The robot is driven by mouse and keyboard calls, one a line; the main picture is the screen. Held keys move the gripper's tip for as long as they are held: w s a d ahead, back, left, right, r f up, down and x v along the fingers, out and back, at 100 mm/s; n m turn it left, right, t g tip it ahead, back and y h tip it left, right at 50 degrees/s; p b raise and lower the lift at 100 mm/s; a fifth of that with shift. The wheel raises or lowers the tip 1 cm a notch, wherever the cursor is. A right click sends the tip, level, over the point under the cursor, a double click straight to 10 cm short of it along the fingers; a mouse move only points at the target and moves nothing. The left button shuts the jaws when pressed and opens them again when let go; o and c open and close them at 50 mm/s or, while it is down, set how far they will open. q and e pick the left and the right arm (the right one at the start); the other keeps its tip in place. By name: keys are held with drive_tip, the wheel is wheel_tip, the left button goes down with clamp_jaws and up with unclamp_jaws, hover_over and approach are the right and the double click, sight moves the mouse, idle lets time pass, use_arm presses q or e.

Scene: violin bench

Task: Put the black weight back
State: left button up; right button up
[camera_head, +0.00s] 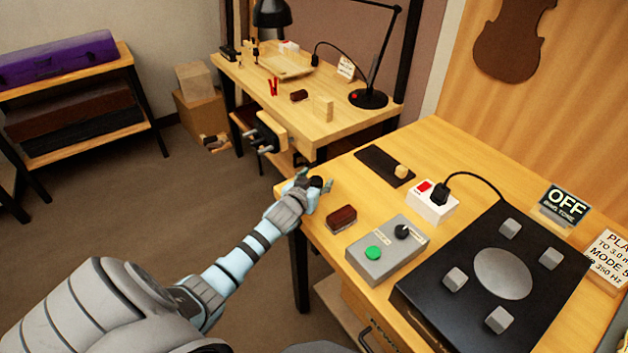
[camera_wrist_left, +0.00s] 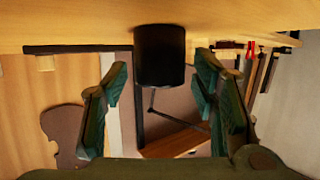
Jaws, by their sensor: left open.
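The black weight (camera_wrist_left: 160,55) is a short dark cylinder standing at the near left corner of the bench top (camera_head: 450,150). The wrist view appears upside down, with the bench surface along the top. My left gripper (camera_head: 315,185) is at that corner with its fingers spread. The weight is between the fingers, with a visible gap on each side in the left wrist view. In the head view the weight (camera_head: 316,182) is small and partly hidden by the fingers. A dark strip (camera_head: 376,160) with a small wooden block (camera_head: 401,171) lies further back. My right gripper is not in view.
A brown block (camera_head: 341,218) lies close to the gripper's right. Beyond it are a grey control box (camera_head: 387,252) with a green button, a white switch box (camera_head: 432,204) and a black plate device (camera_head: 480,290). A second bench (camera_head: 300,115) with a lamp stands behind.

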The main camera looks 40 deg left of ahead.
use_arm(q)
drive_tip(key=p+v, duration=0.2)
drive_tip(key=v, duration=1)
